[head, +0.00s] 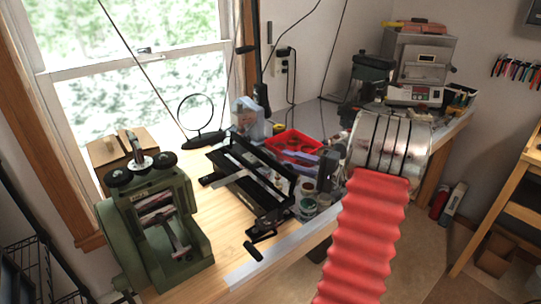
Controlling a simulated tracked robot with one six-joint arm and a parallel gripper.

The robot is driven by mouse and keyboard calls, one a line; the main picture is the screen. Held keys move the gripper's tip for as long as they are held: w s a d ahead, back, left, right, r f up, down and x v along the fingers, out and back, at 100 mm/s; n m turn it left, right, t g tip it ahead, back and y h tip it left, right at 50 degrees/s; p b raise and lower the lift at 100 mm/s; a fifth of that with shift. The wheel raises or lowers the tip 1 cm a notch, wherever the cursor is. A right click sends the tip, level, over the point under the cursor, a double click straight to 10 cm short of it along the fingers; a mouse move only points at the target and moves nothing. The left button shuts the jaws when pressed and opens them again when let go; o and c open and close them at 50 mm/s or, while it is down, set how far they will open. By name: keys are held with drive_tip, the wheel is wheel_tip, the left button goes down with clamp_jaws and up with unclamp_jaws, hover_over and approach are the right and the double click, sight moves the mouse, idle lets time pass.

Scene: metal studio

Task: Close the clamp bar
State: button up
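A black metal bench tool (250,185) with long parallel bars lies on the wooden bench near the middle of the head view. A long black bar (262,160) along its back side looks like the clamp bar; I cannot tell how far it stands open. A black crank-like handle (262,236) is at its front end. I can make out no gripper fingers.
A green rolling mill (155,225) stands at left on the bench (228,235). A red tray (292,143) and small jars (307,200) crowd the tool's right side. A round magnifier (197,115) stands behind. A grey machine (415,65) stands at the back right.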

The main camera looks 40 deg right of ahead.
sight(271, 154)
drive_tip(key=x, duration=0.7)
drive_tip(key=shift+w+a, duration=0.1)
drive_tip(key=shift+w, duration=0.2)
drive_tip(key=shift+c, duration=0.2)
clamp_jaws()
drive_tip(key=shift+a+f, duration=0.1)
idle(0.8)
